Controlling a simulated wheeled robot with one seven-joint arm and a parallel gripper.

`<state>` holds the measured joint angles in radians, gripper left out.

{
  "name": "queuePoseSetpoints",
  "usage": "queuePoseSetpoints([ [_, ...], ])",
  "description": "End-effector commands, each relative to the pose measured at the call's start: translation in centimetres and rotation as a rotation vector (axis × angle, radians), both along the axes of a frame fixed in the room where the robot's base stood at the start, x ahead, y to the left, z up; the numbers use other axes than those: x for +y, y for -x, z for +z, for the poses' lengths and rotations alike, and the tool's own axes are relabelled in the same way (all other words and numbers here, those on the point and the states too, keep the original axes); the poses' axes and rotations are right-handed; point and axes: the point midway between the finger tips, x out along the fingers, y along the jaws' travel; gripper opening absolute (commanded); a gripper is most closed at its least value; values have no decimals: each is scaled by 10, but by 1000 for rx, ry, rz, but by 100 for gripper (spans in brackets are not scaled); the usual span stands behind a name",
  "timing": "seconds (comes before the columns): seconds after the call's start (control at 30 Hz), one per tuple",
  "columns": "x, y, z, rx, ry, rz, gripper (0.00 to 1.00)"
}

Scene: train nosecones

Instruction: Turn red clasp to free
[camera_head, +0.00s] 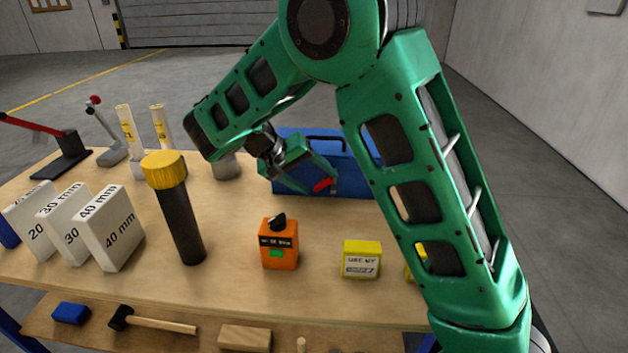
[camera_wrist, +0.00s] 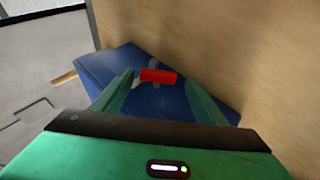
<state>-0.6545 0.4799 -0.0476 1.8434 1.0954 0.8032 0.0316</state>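A blue toolbox (camera_head: 352,182) with a dark top handle stands at the back of the bench, partly hidden by my arm. The red clasp (camera_head: 322,184) is on its front face. In the wrist view the red clasp (camera_wrist: 158,76) lies crosswise on a grey mount against the blue box (camera_wrist: 100,66). My gripper (camera_head: 320,181) is at the clasp, with its green fingers apart. In the wrist view my gripper (camera_wrist: 160,80) has one finger on each side of the clasp, with a gap to each. I cannot tell how deep the fingertips reach.
An orange box with a black knob (camera_head: 279,250) and a yellow block (camera_head: 361,262) stand in front of the toolbox. A black cylinder with a yellow cap (camera_head: 180,215) and white millimetre blocks (camera_head: 112,232) stand left. A mallet (camera_head: 150,321) lies on the lower shelf.

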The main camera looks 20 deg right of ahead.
Motion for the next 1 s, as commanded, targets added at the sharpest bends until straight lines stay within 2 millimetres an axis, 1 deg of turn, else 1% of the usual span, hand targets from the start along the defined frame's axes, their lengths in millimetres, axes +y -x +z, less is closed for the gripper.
queuePoseSetpoints([
  [0.23,-1,1,0,1,2,-4,66],
  [0.37,2,1,4,1,2,-4,66],
  [0.47,10,2,12,-1,1,-3,66],
  [0.8,52,10,57,-1,1,-2,66],
  [1.0,67,12,73,0,2,-3,66],
])
